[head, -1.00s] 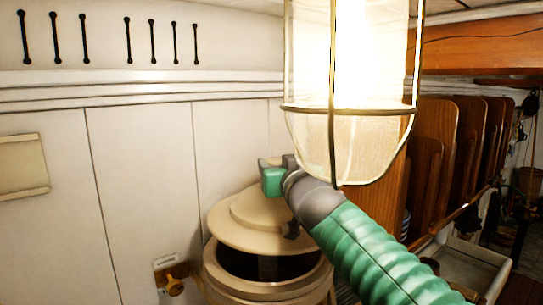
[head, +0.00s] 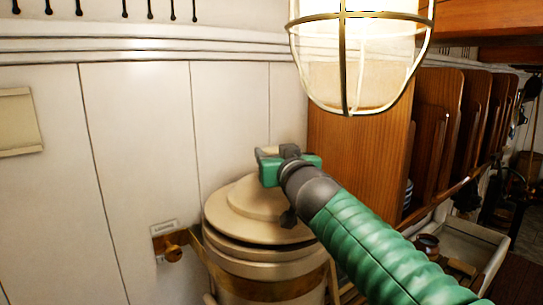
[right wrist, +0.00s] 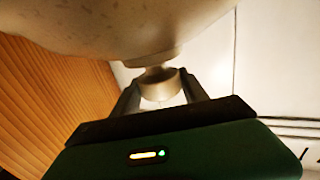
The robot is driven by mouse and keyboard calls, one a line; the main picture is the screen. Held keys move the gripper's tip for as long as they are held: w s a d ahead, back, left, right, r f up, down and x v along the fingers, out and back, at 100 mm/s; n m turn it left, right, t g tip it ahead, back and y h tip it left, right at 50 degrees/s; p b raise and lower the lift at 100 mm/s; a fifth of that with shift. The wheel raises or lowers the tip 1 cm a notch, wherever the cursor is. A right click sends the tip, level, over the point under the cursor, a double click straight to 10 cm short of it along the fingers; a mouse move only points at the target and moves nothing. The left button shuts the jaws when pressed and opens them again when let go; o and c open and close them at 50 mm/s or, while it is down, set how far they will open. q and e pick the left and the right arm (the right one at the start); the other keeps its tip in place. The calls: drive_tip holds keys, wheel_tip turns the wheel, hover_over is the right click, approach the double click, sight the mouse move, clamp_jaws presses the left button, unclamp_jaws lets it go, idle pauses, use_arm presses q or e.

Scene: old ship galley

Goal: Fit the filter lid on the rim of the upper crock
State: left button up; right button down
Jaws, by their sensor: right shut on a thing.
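The filter lid (head: 228,217) is a cream, stepped disc in the head view. It sits low over the upper crock (head: 262,262), covering its mouth. A thin dark line shows between the lid's front edge and the crock's rim, so I cannot tell if it is fully seated. My right gripper (head: 277,168) is above the lid, its fingers hidden there by its own body. In the right wrist view, the gripper (right wrist: 160,92) is shut on the lid's pale knob (right wrist: 158,84), with the lid's underlying dome (right wrist: 130,25) beyond. My left gripper is not in view.
A caged lamp (head: 362,60) hangs close above my right arm. A wooden panel (head: 350,140) stands just right of the crock. A pale tray (head: 470,250) is at the right.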

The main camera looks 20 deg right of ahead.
drive_tip(key=shift+r, duration=0.2)
drive_tip(key=shift+a+r, duration=0.1)
drive_tip(key=shift+a, duration=0.65)
drive_tip(key=shift+s+a+b, duration=0.15)
drive_tip(key=shift+a+b, duration=0.2)
drive_tip(key=shift+a, duration=0.4)
drive_tip(key=shift+d, duration=0.95)
drive_tip(key=shift+a+f+b, duration=0.25)
drive_tip(key=shift+a+b, duration=0.05)
drive_tip(key=shift+a, duration=0.4)
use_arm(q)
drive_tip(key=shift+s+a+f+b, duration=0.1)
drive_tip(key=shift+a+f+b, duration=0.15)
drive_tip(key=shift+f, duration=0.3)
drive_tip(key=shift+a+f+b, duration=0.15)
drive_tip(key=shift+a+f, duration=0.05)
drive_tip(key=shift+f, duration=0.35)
use_arm(e)
drive_tip(key=shift+d+f, duration=0.3)
drive_tip(key=shift+f, duration=0.3)
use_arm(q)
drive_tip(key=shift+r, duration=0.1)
use_arm(e)
drive_tip(key=c, duration=0.5)
unclamp_jaws()
